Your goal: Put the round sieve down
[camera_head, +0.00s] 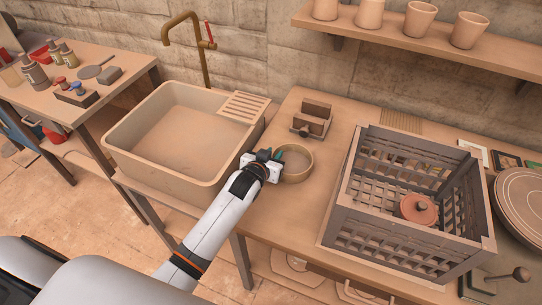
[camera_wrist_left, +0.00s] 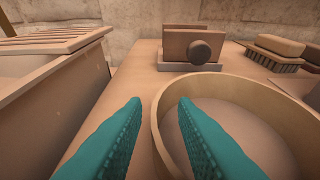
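The round sieve (camera_head: 298,164), a shallow tan ring, sits on the wooden bench just right of the sink. It fills the lower right of the left wrist view (camera_wrist_left: 258,112). My left gripper (camera_head: 274,157) is at its left side. In the wrist view its two teal fingers (camera_wrist_left: 159,100) stand apart, one outside the rim and one inside, with the near-left rim between them. A gap shows between the fingers and the rim. The sieve looks level on the bench top. My right gripper is out of view.
A tan sink (camera_head: 185,135) with a ribbed drainer is left of the sieve. A small wooden block holder (camera_head: 312,119) stands just behind it. A grey slatted crate (camera_head: 385,245) with a reddish lidded pot (camera_head: 418,209) inside is to the right. Bare bench lies between sieve and crate.

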